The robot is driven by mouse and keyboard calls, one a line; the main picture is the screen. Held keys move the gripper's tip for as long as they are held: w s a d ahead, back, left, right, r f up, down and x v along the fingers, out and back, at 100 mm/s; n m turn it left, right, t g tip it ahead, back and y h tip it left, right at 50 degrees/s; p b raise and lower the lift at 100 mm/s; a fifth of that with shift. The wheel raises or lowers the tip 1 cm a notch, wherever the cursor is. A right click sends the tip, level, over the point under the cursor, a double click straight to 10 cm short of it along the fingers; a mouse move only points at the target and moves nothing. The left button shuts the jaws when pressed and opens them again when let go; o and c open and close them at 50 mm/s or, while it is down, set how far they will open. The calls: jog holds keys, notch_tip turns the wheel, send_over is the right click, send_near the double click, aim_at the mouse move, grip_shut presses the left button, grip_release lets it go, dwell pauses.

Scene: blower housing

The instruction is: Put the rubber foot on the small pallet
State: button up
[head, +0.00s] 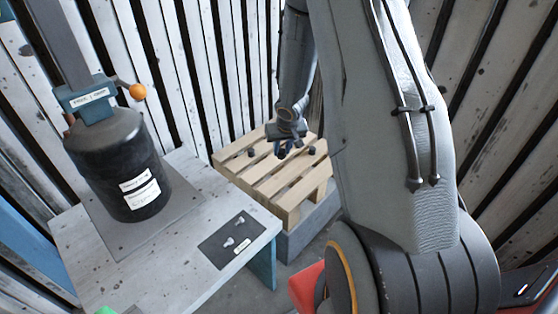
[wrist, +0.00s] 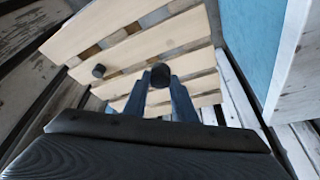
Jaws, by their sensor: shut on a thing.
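My gripper (wrist: 161,82) is over the small wooden pallet (wrist: 170,38), its two blue fingers shut on a black cylindrical rubber foot (wrist: 161,74). In the wrist view the foot's round end shows between the fingertips, with pallet slats behind it. I cannot tell whether it touches the slats. In the head view my gripper (head: 282,151) is low over the pallet (head: 287,190), and the held foot is hard to make out. A second black foot (wrist: 98,71) stands on a slat. Two dark pieces also show on the pallet in the head view, left (head: 251,152) and right (head: 311,150) of my gripper.
The pallet rests on a grey block (head: 305,228). At left, a grey table (head: 190,262) carries a black blower housing (head: 120,165) under a press and a dark mat (head: 229,241) with small light parts. Slatted walls stand close behind. A blue panel (wrist: 256,45) is beside the pallet.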

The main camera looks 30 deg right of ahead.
jog(key=f+b, duration=0.4)
jog(key=w+d+f+b, duration=0.1)
jog(key=f+b, duration=0.2)
jog(key=b, duration=0.2)
jog(key=f+b, duration=0.4)
jog(key=b, duration=0.1)
jog(key=shift+w+d+f, duration=0.15)
jog(key=shift+d+f, duration=0.15)
jog(key=shift+d, duration=0.1)
jog(key=shift+f, duration=0.15)
jog(key=o, duration=1)
